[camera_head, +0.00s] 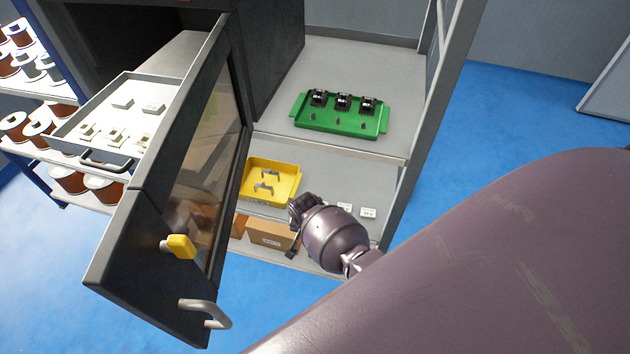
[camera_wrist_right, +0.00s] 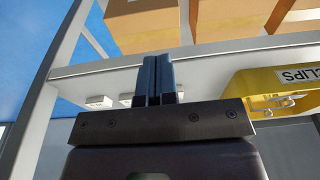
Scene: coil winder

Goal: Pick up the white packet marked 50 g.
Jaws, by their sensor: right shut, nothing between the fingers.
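Small white packets (camera_head: 345,208) sit on the middle shelf; another white packet (camera_head: 368,212) is at the right end. Their markings are too small to read, so I cannot tell which is the 50 g one. In the right wrist view, which is upside down, two white packets (camera_wrist_right: 98,102) show left of the fingers, and a white edge beside the fingers looks like a third, mostly hidden. My right gripper (camera_head: 297,211) is in front of the shelf, left of the visible packets. Its fingers (camera_wrist_right: 158,80) are shut and empty. My left gripper is not in view.
A yellow bin (camera_head: 283,175) of clips stands left of the packets; cardboard boxes (camera_head: 269,233) are below. A green tray (camera_head: 340,121) with black parts is on the shelf above. A shelf post (camera_head: 408,185) bounds the right. An open dark door (camera_head: 150,225) stands left.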

